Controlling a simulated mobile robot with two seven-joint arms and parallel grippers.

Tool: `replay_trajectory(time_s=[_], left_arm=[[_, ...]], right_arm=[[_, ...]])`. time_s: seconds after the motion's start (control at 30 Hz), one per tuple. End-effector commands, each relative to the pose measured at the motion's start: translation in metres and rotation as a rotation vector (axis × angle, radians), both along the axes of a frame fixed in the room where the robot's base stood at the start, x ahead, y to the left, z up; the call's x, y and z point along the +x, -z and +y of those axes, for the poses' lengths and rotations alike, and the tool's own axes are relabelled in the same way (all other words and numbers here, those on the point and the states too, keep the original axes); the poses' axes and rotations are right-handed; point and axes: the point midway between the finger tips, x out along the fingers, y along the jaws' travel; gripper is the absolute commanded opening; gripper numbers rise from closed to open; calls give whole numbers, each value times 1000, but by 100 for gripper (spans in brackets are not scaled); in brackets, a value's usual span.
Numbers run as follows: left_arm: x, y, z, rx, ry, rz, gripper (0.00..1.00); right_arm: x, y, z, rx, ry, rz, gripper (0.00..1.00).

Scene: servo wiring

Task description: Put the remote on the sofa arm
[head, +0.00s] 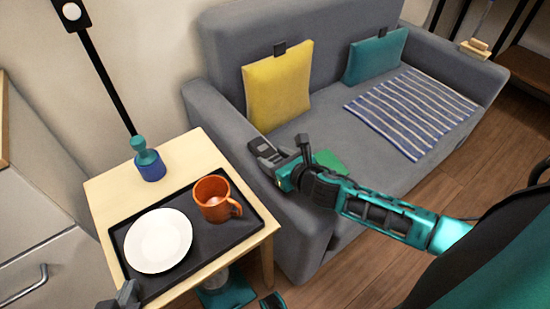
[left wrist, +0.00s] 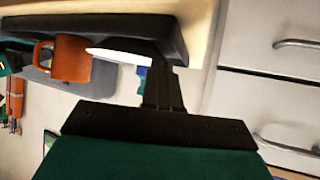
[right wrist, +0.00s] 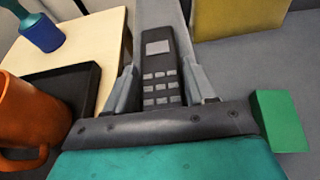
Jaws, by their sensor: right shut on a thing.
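The dark grey remote (right wrist: 160,70) with light buttons is between the fingers of my right gripper (right wrist: 160,90), which is shut on it. In the head view the remote (head: 262,147) is over the top of the grey sofa's near arm (head: 215,115), its far end pointing toward the sofa back. I cannot tell whether it touches the arm's surface. My right gripper also shows in the head view (head: 279,165). My left gripper (left wrist: 163,75) is shut with nothing seen between its fingers, near the tray edge; it shows at the bottom of the head view (head: 126,292).
A green block (head: 330,160) and yellow cushion (head: 277,85) are on the sofa seat.

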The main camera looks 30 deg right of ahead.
Motion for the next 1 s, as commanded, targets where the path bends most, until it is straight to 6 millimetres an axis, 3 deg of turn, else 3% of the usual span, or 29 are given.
replay_trajectory(time_s=[0.87,0.9,1.0], left_arm=[[-1,10,-1,-6,-4,2,0],[-1,9,-1,-6,-4,2,0],[-1,8,-1,-5,-3,1,0]], right_arm=[[0,12,0,-1,0,0,17],[0,11,0,-1,0,-1,59],[0,11,0,-1,0,0,68]])
